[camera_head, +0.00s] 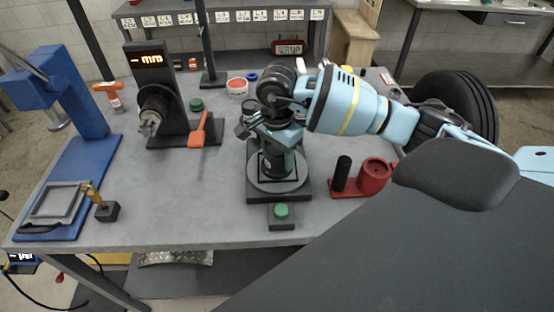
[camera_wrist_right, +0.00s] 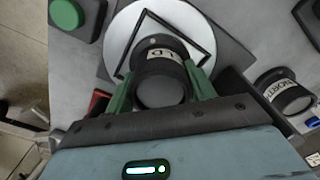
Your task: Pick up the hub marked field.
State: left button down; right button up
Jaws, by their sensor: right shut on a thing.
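The hub marked field is a dark cylinder with a white label in the right wrist view (camera_wrist_right: 160,82), where only the letters "LD" show. My right gripper (camera_wrist_right: 162,92) is shut on it, with a green finger on each side. In the head view my right gripper (camera_head: 277,163) points down over the round grey disc (camera_head: 292,185), and the hub is mostly hidden between the fingers. The hub is over the square black outline on the disc; whether it touches the disc I cannot tell. My left gripper is not in view.
A second dark hub labelled "NORTH" (camera_wrist_right: 285,94) stands beside the disc's base. A green button box (camera_head: 281,213) is in front. A red holder (camera_head: 374,177) is at the right, and a machine with an orange display (camera_head: 150,60) and a blue press (camera_head: 75,100) at the left.

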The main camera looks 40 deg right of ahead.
aim_at(278, 151)
jog(key=shift+r, duration=0.1)
jog(key=shift+w+r, duration=0.1)
jog(key=shift+r, duration=0.35)
jog(key=r, duration=0.2)
jog(key=shift+s+r, duration=0.3)
jog(key=shift+s, duration=0.1)
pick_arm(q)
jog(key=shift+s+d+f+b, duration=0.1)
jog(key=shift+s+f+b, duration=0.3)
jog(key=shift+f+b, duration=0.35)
pick_arm(e)
jog(key=s+a, duration=0.1)
jog(key=s, duration=0.4)
jog(key=s+a+r, duration=0.1)
jog(key=s, duration=0.4)
jog(key=s+a, duration=0.2)
jog(key=s, duration=0.3)
jog(key=shift+r, duration=0.2)
jog(key=shift+w, duration=0.1)
